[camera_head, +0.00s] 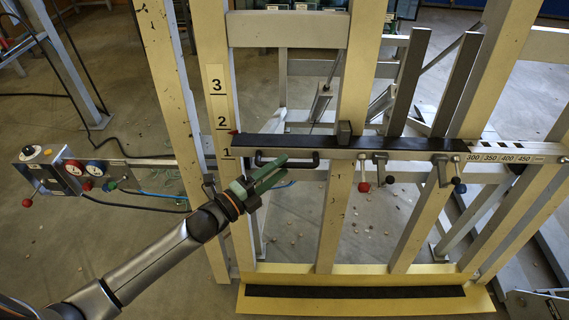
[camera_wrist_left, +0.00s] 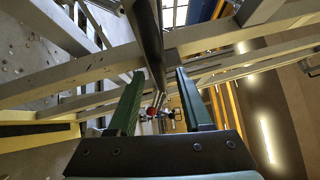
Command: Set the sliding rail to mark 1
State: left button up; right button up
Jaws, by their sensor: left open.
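The sliding rail (camera_head: 400,144) is a horizontal grey beam with a black top strip, running across the yellow frame. A black bar handle (camera_head: 305,165) is on its front near the left end. A scale (camera_head: 217,95) with marks 1, 2 and 3 is on the left post. A small red pointer (camera_head: 234,132) at the rail's left end is close to the line under 2. My left gripper (camera_head: 284,168) is open, its green fingers at the handle. In the left wrist view the dark handle (camera_wrist_left: 147,40) runs between the fingertips; contact cannot be told.
Clamp levers with a red knob (camera_head: 364,187) and black knobs (camera_head: 390,180) hang below the rail. A control box (camera_head: 60,170) with dials and hoses stands at left. Yellow uprights (camera_head: 345,215) cross behind the rail. A yellow bottom ledge (camera_head: 360,275) lies below.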

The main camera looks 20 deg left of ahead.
pick_arm(q)
jog(key=shift+x, duration=1.15)
jog(key=shift+c, duration=0.2)
grip_shut()
dwell(0.4)
notch_tip(320, 180, down, 9)
jog(key=s+b, duration=0.1)
jog(key=b, duration=0.5)
jog(key=shift+f, duration=0.2)
pick_arm(e)
jog(key=shift+y, duration=0.3)
jog(key=f, duration=0.1)
jog(key=a+f, duration=0.1)
jog(key=w+a+f, duration=0.1)
jog(key=shift+w+f, duration=0.1)
jog(key=shift+f, duration=0.2)
